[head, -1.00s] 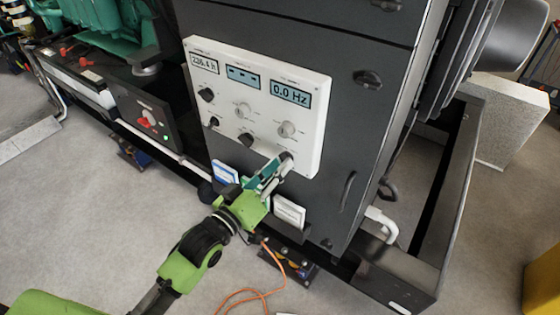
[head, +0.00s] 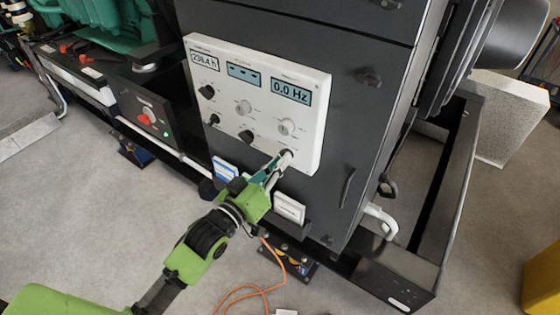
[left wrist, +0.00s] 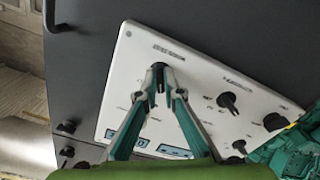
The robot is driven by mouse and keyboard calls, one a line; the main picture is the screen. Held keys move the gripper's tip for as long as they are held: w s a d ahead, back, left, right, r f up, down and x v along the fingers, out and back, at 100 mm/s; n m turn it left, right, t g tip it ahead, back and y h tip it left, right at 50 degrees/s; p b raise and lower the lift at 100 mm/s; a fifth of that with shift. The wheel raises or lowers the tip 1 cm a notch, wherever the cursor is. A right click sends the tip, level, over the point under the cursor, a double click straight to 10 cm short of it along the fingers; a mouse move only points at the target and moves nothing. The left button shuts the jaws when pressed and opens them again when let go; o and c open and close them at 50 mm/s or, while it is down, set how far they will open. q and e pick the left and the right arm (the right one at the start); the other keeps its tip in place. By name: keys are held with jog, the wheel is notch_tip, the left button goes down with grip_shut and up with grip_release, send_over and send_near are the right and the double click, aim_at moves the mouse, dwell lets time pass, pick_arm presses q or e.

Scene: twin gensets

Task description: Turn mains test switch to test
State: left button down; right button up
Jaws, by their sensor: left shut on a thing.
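The white control panel (head: 228,105) is on the front of a dark cabinet. The switch knob (left wrist: 160,66) at the panel's lower right corner is a small black one, taken as the mains test switch; its label is too small to read surely. My left gripper (head: 284,157) reaches up to this corner from below. In the left wrist view its two teal fingertips (left wrist: 160,72) are shut on the knob from both sides. The fingertips hide much of the knob, so I cannot tell which position it points to. My right gripper is not in view.
Other knobs (head: 246,137) sit above and left on the panel, below several displays (head: 290,91). A smaller black panel with a red knob (head: 147,116) is at left. A cabinet handle (head: 347,188) is right of the gripper. An orange cable (head: 236,291) lies on the floor.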

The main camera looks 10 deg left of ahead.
pick_arm(q)
jog(key=shift+r, duration=0.1)
jog(key=shift+m+p, duration=1.6)
jog(key=shift+m, duration=4.2)
jog(key=c, duration=2.2)
grip_release()
jog(key=shift+w, duration=0.1)
